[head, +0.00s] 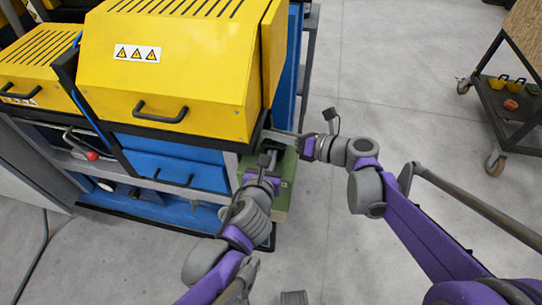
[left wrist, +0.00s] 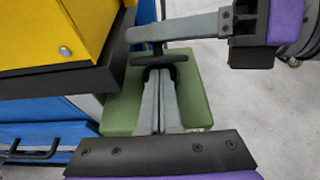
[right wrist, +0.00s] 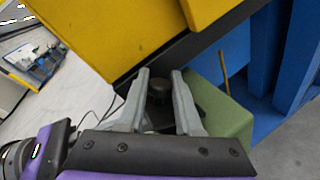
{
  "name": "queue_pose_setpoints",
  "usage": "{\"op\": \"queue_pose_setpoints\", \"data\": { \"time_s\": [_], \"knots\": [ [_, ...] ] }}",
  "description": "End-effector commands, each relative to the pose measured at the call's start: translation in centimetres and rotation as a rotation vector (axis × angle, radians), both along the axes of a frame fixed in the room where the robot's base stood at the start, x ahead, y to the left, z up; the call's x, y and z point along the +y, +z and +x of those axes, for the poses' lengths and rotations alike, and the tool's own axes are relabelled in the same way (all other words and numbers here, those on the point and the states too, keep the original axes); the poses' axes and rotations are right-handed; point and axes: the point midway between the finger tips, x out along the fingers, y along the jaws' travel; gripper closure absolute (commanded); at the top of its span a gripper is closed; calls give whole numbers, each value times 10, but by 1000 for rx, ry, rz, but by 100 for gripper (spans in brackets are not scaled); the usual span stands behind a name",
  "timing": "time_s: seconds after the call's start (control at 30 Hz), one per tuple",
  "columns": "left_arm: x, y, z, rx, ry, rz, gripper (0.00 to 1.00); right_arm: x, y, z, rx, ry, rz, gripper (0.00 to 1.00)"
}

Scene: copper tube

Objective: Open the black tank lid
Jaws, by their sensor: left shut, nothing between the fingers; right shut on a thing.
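The black tank lid (right wrist: 160,90) is a dark round cap seen between my right gripper's fingers in the right wrist view. In the left wrist view the black lid (left wrist: 158,58) sits over the green tank (left wrist: 195,90). My right gripper (right wrist: 160,72) is shut on the lid, its fingers on either side of it. My left gripper (left wrist: 160,76) is shut and empty, its fingertips close to the lid's lower side; whether they touch it I cannot tell. In the head view my left gripper (head: 266,160) is below my right gripper (head: 278,135), and the lid is mostly hidden.
A yellow machine housing (head: 185,75) with a dark lower edge overhangs close beside the tank. Blue panels (head: 180,168) are below it. A wheeled cart (head: 505,105) stands at the far right. The grey floor (head: 380,70) between is open.

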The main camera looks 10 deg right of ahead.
Motion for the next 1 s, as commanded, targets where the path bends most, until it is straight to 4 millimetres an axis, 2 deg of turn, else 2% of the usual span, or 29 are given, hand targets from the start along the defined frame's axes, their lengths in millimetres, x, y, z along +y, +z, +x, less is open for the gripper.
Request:
{"op": "queue_pose_setpoints", "data": {
  "time_s": [0.33, 0.53, 0.77, 0.8, 0.93, 1.0],
  "knots": [
    [0, -1, 1, 0, 0, 0, 100, -1, 0, 0, 0, -1, 0, 100],
    [-2, 10, 8, -1, 1, 0, 100, 0, 0, 0, 0, -1, 0, 100],
    [-3, 12, 9, -3, 0, 0, 100, 0, -1, -1, 1, 3, -3, 100],
    [-3, 12, 9, -3, -1, 1, 100, 0, -1, -2, 1, 3, -3, 60],
    [-3, 12, 9, -3, 0, 0, 100, 0, -1, -1, 0, 3, -2, 37],
    [-2, 11, 9, -2, 0, 0, 100, 0, -1, -1, 1, 3, -2, 37]
  ]
}}
